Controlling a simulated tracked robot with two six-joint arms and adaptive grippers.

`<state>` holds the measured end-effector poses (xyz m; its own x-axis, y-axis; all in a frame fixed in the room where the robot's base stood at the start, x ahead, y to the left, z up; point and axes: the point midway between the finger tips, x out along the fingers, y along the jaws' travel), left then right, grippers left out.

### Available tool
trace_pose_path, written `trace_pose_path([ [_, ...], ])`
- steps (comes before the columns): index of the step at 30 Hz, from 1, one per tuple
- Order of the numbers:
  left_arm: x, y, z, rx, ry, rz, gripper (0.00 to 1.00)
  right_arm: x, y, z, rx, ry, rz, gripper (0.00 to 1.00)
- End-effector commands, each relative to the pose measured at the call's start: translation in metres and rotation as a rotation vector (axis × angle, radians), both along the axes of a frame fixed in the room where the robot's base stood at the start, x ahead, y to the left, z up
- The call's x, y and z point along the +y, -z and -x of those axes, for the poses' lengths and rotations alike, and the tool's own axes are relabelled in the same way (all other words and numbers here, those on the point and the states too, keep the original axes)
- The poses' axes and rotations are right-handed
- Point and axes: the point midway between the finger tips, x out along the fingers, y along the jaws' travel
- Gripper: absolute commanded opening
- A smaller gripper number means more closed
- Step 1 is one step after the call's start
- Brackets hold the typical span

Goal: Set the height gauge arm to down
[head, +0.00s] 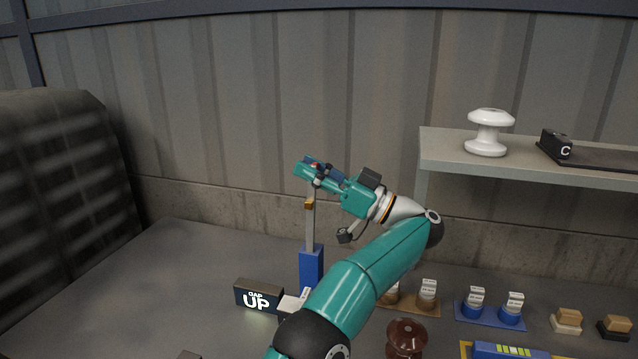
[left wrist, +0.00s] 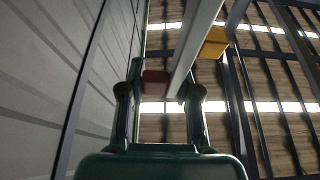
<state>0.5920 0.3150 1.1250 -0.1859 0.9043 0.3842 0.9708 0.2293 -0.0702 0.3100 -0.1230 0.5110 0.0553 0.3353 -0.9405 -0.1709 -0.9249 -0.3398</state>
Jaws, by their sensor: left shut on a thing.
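The height gauge (head: 311,266) has a blue base and an upright grey post with an orange piece near its top. My left gripper (head: 318,178) is at the top of this post, reaching in from the right. In the left wrist view my left gripper (left wrist: 160,92) has a pale bar (left wrist: 191,50) of the gauge between its fingers. An orange block (left wrist: 215,42) sits beside the bar, and a red piece (left wrist: 155,83) is by the left fingertip. The gripper is shut on the gauge arm; the fingers hide much of it. My right gripper is not in view.
A brown insulator (head: 406,339) and several small blocks stand at front right.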

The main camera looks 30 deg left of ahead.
Motion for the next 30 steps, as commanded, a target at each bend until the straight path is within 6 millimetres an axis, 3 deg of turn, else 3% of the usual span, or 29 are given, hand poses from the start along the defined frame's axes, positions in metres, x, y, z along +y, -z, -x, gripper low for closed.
trace_pose_path([
  [1, -0.001, 0.004, 0.001, -0.014, 0.005, -0.004, 0.0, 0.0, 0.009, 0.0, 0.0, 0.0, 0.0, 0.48],
  [10, -0.001, 0.001, 0.003, -0.02, 0.002, -0.003, 0.0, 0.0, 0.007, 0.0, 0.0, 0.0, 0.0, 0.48],
  [11, -0.001, 0.001, 0.003, -0.02, 0.002, -0.003, 0.34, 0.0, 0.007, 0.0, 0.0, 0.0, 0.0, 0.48],
  [14, -0.001, 0.001, 0.003, -0.019, 0.0, -0.002, 0.48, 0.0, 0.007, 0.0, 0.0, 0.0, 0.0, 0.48],
  [30, -0.001, -0.01, 0.004, -0.02, -0.003, -0.002, 0.48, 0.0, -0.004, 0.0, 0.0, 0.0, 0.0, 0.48],
])
